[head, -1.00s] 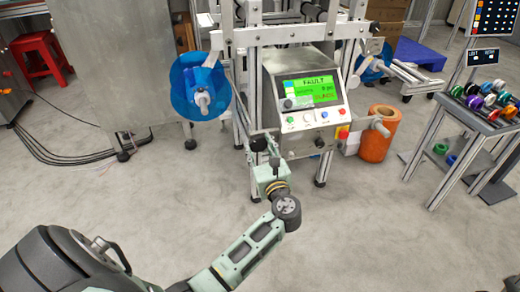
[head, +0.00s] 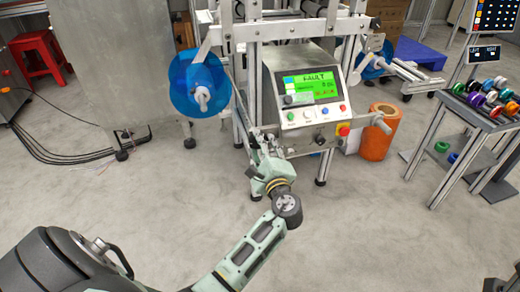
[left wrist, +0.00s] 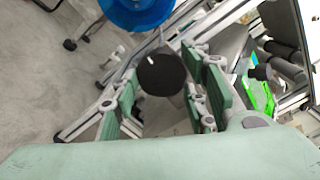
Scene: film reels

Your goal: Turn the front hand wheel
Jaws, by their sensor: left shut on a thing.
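The hand wheel, a dark round disc (left wrist: 162,74) with a small white mark near its rim, sits between the green finger pads in the left wrist view. My left gripper (head: 260,142) is shut on it at the lower left front of the machine, beside the control console (head: 310,100). In the head view the gripper covers the wheel, so I cannot make it out there. The console screen (head: 310,86) is green and reads FAULT. My right gripper is out of view.
A blue film reel (head: 190,92) hangs left of the console; it also shows in the left wrist view (left wrist: 135,13). An orange roll (head: 379,140) stands on the floor at right. A side table (head: 448,146) holds several coloured spools. The floor in front is clear.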

